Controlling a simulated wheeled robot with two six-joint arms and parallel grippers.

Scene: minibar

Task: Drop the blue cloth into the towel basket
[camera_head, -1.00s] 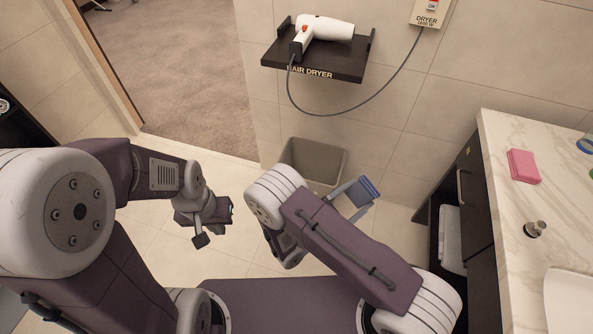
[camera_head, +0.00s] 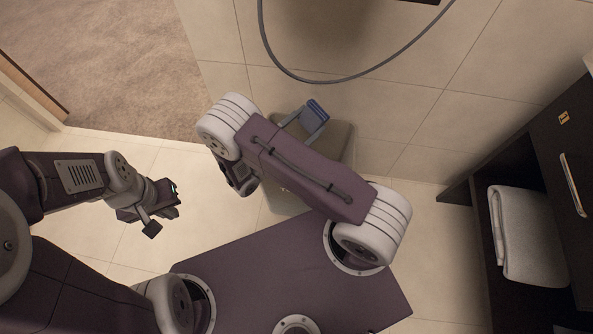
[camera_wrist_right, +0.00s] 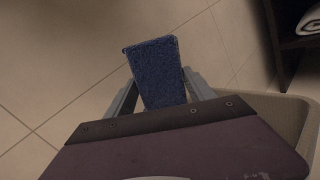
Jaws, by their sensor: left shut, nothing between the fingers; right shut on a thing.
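The blue cloth (camera_head: 317,109) is held at the tips of my right gripper (camera_head: 309,118), which is shut on it. In the right wrist view the cloth (camera_wrist_right: 158,72) hangs between the two fingers, with tiled floor beyond it. The towel basket (camera_head: 338,140) is a beige-grey bin on the floor by the wall. My right arm hides much of it. In the head view the cloth overlaps the basket's far rim area; its height above it is hard to tell. The basket's rim also shows in the right wrist view (camera_wrist_right: 285,107). My left gripper (camera_head: 166,206) is shut and empty, left of the basket.
A dark cabinet (camera_head: 545,160) with a folded white towel (camera_head: 527,235) on its shelf stands at the right. A grey cable (camera_head: 330,80) hangs on the tiled wall. Floor between my arms and the doorway carpet (camera_head: 130,60) is clear.

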